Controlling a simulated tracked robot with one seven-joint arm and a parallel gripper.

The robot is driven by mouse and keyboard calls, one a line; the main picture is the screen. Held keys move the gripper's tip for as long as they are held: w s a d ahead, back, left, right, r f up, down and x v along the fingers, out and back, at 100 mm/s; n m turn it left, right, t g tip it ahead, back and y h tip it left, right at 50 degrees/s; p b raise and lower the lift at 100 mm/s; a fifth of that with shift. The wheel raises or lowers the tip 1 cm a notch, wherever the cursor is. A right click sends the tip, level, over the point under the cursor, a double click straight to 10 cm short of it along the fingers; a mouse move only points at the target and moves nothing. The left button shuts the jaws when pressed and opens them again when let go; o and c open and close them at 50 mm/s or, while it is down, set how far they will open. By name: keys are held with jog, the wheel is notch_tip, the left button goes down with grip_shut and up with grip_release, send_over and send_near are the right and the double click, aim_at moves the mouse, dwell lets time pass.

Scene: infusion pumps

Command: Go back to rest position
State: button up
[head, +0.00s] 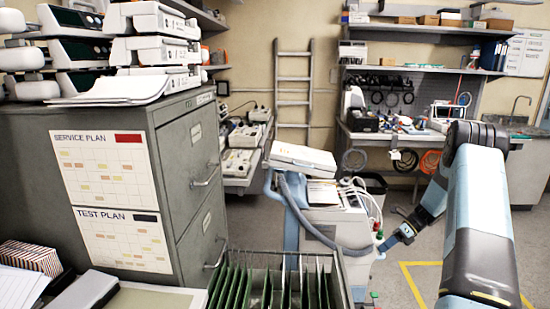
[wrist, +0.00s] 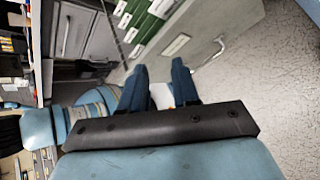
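My gripper (head: 388,244) is at the end of my arm, right of centre in the head view, over the grey floor and to the right of the open file drawer (head: 344,283). In the wrist view its two dark blue fingers (wrist: 159,70) stand apart with a gap between them, and I see nothing held. The drawer front (wrist: 200,38) with its handle lies beyond the fingertips, and green folders (wrist: 145,22) show inside it. In the head view the green hanging folders (head: 262,288) fill the drawer at the bottom edge.
A grey filing cabinet (head: 185,190) stands at left with stacked pumps (head: 158,50) on top. A white device on a cart (head: 312,205) with a hose stands behind my gripper. A workbench (head: 400,140) runs along the back. Floor with yellow lines (head: 415,280) is open at right.

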jog(key=s+a+r+n+t+h, duration=0.15)
jog(key=s+a+r+n, duration=0.25)
jog(key=r, duration=0.6)
jog(key=s+a+r+n+h, duration=0.3)
jog(key=s+a+r+n, duration=0.1)
jog(key=r, duration=0.6)
jog(key=s+a+r+n+h, duration=0.2)
jog(key=s+a+r+n, duration=0.2)
jog(key=r, duration=0.6)
jog(key=s+a+r+n+t+h, duration=0.1)
jog(key=s+a+r+n+t, duration=0.1)
jog(key=s, duration=0.6)
jog(key=s+a+r+n+t+h, duration=0.1)
jog(key=s+r+n+t, duration=0.1)
jog(key=s+r+n, duration=0.2)
jog(key=s+a+r+n+t+h, duration=0.2)
jog(key=s+n, duration=0.5)
jog(key=s, duration=0.6)
jog(key=shift+s+a+r+n, duration=0.3)
jog(key=shift+a+r+n, duration=0.1)
jog(key=shift+r, duration=0.35)
jog(key=shift+a, duration=0.1)
